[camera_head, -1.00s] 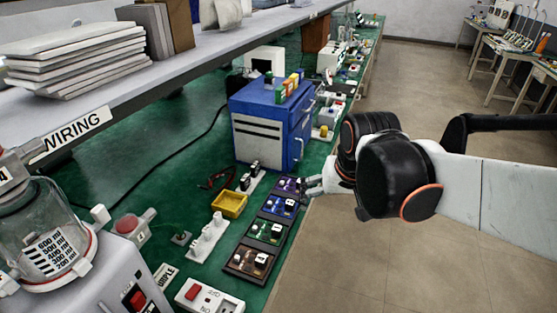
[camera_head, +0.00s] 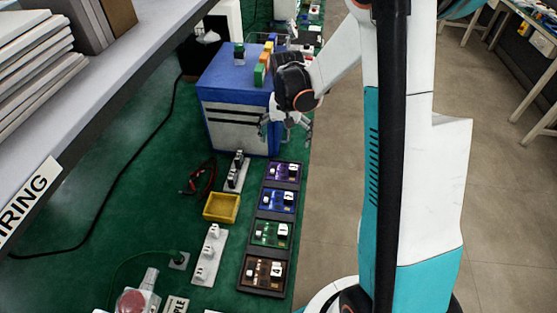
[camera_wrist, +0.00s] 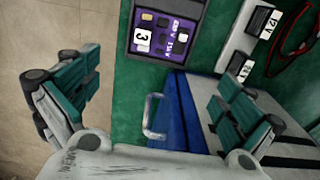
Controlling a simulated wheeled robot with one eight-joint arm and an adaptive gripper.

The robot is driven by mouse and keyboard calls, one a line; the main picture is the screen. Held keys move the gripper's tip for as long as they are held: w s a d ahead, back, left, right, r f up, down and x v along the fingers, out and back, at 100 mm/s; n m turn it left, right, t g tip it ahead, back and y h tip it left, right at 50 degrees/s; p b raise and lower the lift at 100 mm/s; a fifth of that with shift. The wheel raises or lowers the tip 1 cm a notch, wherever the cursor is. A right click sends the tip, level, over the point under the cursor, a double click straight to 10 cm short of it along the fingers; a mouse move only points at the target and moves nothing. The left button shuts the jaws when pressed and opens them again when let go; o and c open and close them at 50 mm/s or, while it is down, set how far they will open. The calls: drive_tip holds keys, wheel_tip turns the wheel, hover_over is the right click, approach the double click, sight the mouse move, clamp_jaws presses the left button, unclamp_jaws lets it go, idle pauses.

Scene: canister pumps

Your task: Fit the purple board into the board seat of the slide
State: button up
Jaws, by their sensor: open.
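The purple board (camera_head: 283,172) lies at the far end of a dark rack, nearest the blue cabinet. In the wrist view the purple board (camera_wrist: 162,32) shows a white label marked 3 and sits at the top, beyond my fingers. My gripper (camera_head: 287,132) is open and empty, above the cabinet's front right edge, a little beyond the purple board. In the wrist view its two teal-padded fingers (camera_wrist: 160,100) stand wide apart, with a cabinet handle seen between them. I cannot make out a slide with a board seat.
The dark rack (camera_head: 251,247) also holds blue (camera_head: 279,200), green (camera_head: 271,233) and brown (camera_head: 263,273) boards. The blue cabinet (camera_head: 236,131) stands close to my gripper. A yellow bin (camera_head: 221,208) and white power strips (camera_head: 210,256) lie left of the rack. A shelf overhangs the left.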

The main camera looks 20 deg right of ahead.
drive_tip(key=b, duration=0.3)
hover_over(284, 171)
wheel_tip(284, 171, down, 8)
drive_tip(key=shift+f, duration=0.2)
drive_tip(key=shift+a+f+b, duration=0.1)
drive_tip(key=shift+f+b, duration=0.9)
drive_tip(key=shift+f, duration=1.7)
drive_tip(key=shift+r, duration=0.1)
